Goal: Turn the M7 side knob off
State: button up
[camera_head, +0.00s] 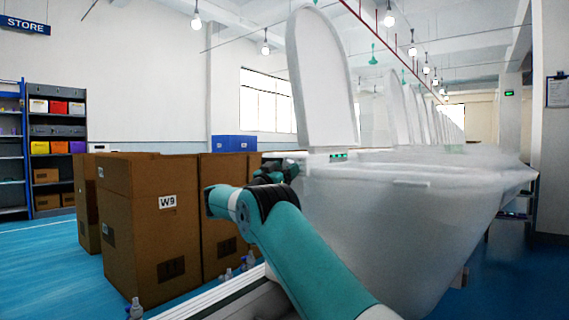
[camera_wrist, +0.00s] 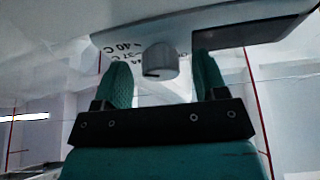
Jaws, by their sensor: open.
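A round grey-white side knob (camera_wrist: 161,60) sits on the toilet's side in the wrist view, with a short dark mark low on its face. Printed temperatures, "40 C" and "37 C", are to its left; lettering on its right is partly hidden by a finger. My gripper (camera_wrist: 162,66) is open, with one teal finger on each side of the knob. Gaps show between fingers and knob in the picture; I cannot tell the depth. In the head view my gripper (camera_head: 278,172) is beside the white toilet (camera_head: 400,225), and the knob is hidden. No M7 label is readable.
The toilet's lid (camera_head: 320,75) stands raised, and more toilets line up behind it. Cardboard boxes (camera_head: 150,225), one marked W9, stand to the left, with small bottles on the floor near them. A shelf (camera_head: 57,150) is at the far left. Blue floor is free there.

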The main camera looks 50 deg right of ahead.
jog(key=shift+d, duration=0.15)
jog(key=shift+c, duration=0.5)
jog(key=c, duration=0.8)
jog(key=shift+c, duration=0.2)
